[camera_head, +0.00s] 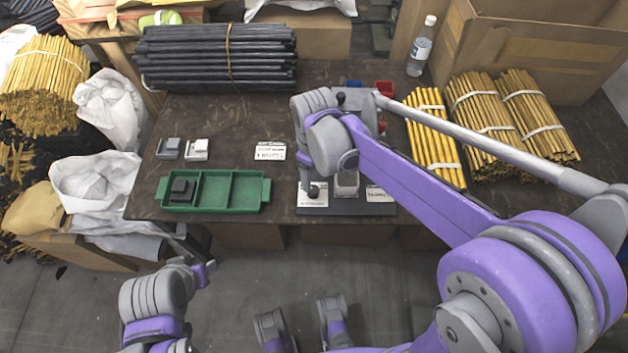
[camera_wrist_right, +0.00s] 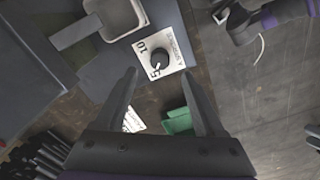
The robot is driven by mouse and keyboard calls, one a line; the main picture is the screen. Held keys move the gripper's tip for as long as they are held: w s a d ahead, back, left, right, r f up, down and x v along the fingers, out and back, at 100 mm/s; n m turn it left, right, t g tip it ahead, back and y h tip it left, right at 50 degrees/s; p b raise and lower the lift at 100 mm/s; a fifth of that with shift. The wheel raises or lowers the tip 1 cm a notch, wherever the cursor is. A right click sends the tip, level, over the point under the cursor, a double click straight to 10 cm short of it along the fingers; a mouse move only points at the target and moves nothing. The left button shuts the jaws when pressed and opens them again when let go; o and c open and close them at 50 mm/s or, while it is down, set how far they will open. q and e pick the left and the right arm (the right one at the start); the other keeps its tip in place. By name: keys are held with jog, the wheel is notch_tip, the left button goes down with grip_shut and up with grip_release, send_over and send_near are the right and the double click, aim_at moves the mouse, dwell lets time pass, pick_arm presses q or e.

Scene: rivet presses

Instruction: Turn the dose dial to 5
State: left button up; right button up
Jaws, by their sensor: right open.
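The dose dial (camera_wrist_right: 159,60) is a round black knob on a white card marked 5 and 10, seen in the right wrist view. A small light mark on it appears to face the 5, but its exact setting is hard to tell. In the head view the dial (camera_head: 313,190) sits at the front of the grey press base. My right gripper (camera_wrist_right: 158,76) is open and empty, its fingers apart on either side of the dial in the picture; contact cannot be seen. In the head view my right wrist covers this gripper. My left arm (camera_head: 205,273) is low in front of the table, its jaws unclear.
A green tray (camera_head: 232,207) with a black block (camera_head: 182,190) stands left of the press. Brass rod bundles (camera_head: 432,135) and a bottle (camera_head: 421,47) are on the right, dark rods (camera_head: 185,58) at the back.

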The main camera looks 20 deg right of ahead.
jog(key=shift+r, duration=2.05)
jog(key=shift+p, duration=0.3)
jog(key=s+d+r+m+t+p, duration=0.2)
jog(key=s+d+r+m+p, duration=0.1)
jog(key=s, duration=0.4)
jog(key=s+d+r+m+t+p, duration=0.3)
jog(key=s+m+p, duration=0.2)
jog(key=s+m, duration=0.1)
jog(key=shift+s+d+r+p, duration=0.2)
jog(key=shift+s+r+p, duration=0.1)
jog(key=shift+s, duration=0.25)
